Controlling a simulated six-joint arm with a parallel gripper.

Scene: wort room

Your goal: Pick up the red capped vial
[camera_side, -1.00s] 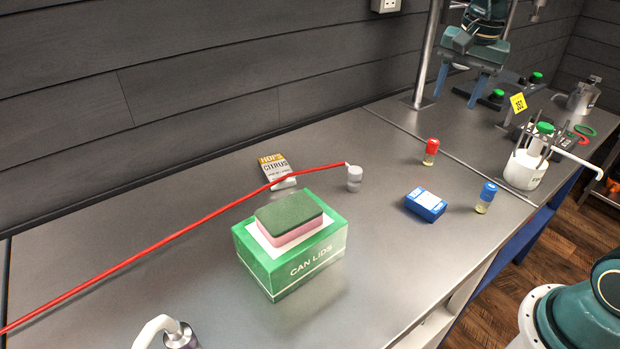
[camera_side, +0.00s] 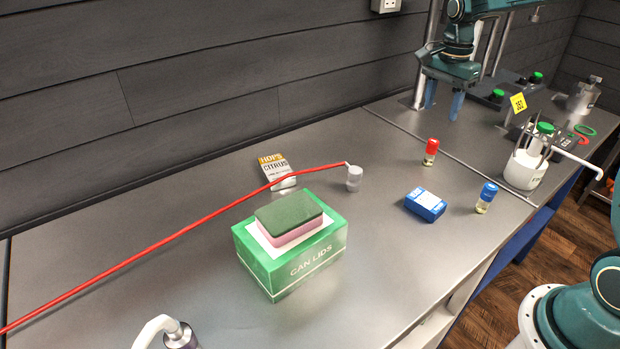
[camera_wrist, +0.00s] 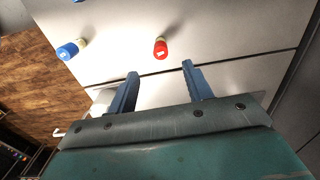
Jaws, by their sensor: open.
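The red capped vial (camera_side: 430,152) stands upright on the steel bench, left of the seam in the bench top. In the wrist view its red cap (camera_wrist: 160,48) shows above and between my fingertips, apart from them. My gripper (camera_side: 441,108) is open and empty, above and behind the vial, with both blue fingers pointing down. The fingers also show in the wrist view (camera_wrist: 158,70), spread wide with nothing between them.
A blue capped vial (camera_side: 486,197) and a blue box (camera_side: 425,204) stand near the red one.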

